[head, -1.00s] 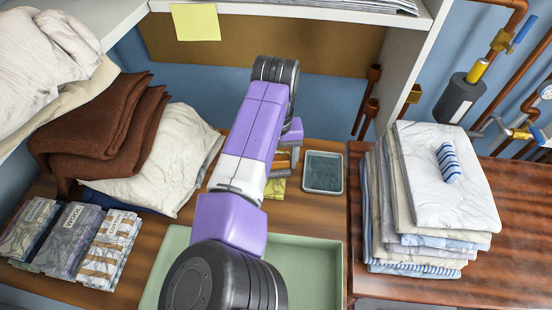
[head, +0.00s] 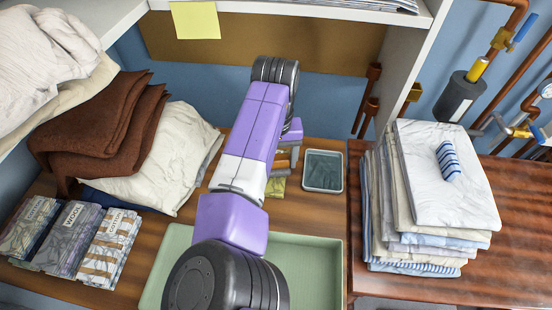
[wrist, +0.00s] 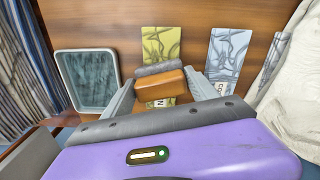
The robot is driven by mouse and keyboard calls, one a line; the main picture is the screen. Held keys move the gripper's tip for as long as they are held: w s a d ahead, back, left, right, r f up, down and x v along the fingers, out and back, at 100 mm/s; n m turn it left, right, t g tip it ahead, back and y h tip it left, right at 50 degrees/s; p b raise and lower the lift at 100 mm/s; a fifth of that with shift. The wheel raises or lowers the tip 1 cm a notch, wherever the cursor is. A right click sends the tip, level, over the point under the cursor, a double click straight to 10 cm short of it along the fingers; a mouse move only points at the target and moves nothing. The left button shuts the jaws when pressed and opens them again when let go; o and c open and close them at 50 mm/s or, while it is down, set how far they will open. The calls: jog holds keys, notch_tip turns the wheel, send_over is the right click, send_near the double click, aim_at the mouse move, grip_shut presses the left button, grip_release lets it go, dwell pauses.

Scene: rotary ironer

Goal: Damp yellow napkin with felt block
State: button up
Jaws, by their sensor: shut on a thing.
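My gripper (wrist: 163,90) is shut on the felt block (wrist: 160,82), an orange-brown block with a grey felt strip along one side. The yellow napkin (wrist: 161,42) lies flat on the wooden table, patterned with grey lines. In the wrist view the block covers its middle, and I cannot tell whether the felt touches it. In the head view my arm hides most of the gripper and block, and only a corner of the napkin (head: 278,187) shows. A shallow tray (wrist: 88,80) with dark grey-green contents stands beside the napkin; it also shows in the head view (head: 323,189).
A grey patterned cloth (wrist: 229,55) lies on the other side of the napkin. A green tray (head: 310,260) sits at the front. A tall linen stack (head: 440,180) stands right, and wrapped bundles (head: 70,238) and crumpled cloths lie left. A shelf (head: 300,8) overhangs the back.

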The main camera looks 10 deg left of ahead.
jog(key=shift+r+p, duration=3.55)
jog(key=shift+p, duration=0.1)
